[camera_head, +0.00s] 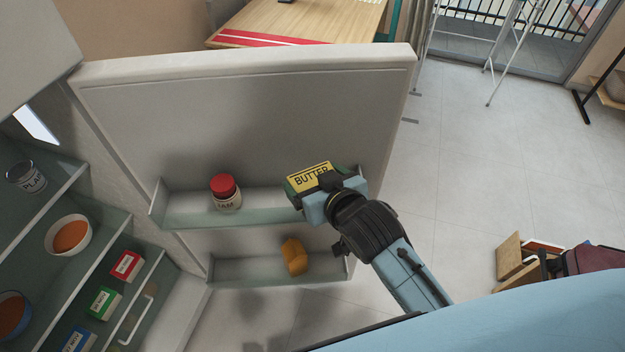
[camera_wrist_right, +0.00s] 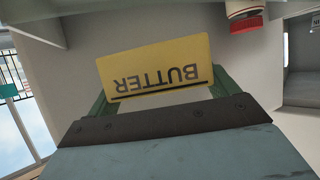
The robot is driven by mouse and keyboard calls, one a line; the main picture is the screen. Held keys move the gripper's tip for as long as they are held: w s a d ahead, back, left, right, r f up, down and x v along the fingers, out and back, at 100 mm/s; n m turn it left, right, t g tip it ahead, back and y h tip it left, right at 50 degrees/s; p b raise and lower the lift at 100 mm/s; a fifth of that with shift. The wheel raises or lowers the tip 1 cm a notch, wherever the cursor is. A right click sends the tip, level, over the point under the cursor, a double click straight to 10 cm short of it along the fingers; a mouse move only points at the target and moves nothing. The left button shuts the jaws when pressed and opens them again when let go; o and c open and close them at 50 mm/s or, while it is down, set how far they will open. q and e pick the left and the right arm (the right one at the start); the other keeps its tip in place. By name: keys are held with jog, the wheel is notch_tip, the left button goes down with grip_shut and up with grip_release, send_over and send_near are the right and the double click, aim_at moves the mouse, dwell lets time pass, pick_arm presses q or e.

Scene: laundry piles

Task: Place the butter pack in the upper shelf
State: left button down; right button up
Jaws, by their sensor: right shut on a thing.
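The yellow butter pack (camera_head: 310,176), marked BUTTER, is held in my right gripper (camera_head: 318,184), which is shut on it. In the head view it is at the right end of the upper door shelf (camera_head: 180,214), to the right of a red-capped jar (camera_head: 226,192). I cannot tell whether the pack touches the shelf. In the right wrist view the butter pack (camera_wrist_right: 155,68) sits between the green fingers, its lettering upside down. My left gripper is not in view.
The lower door shelf (camera_head: 228,273) holds an orange block (camera_head: 294,257). The fridge interior at left holds a can (camera_head: 27,176), bowls (camera_head: 70,236) and several small cartons (camera_head: 126,265). A wooden table (camera_head: 300,18) stands behind the open door (camera_head: 240,110).

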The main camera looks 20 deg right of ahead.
aim_at(313, 173)
jog(key=w, duration=0.1)
jog(key=w+f, duration=0.1)
jog(key=w, duration=0.1)
jog(key=w+d+f, duration=0.1)
jog(key=shift+w+f, duration=0.1)
jog(key=shift+w, duration=0.15)
jog(key=shift+s+f, duration=0.1)
jog(key=shift+f, duration=0.45)
notch_tip(313, 173, down, 3)
jog(key=shift+f+b, duration=0.2)
jog(key=shift+b, duration=0.35)
jog(key=shift+w+f, duration=0.1)
jog(key=shift+w, duration=0.15)
jog(key=shift+f, duration=0.15)
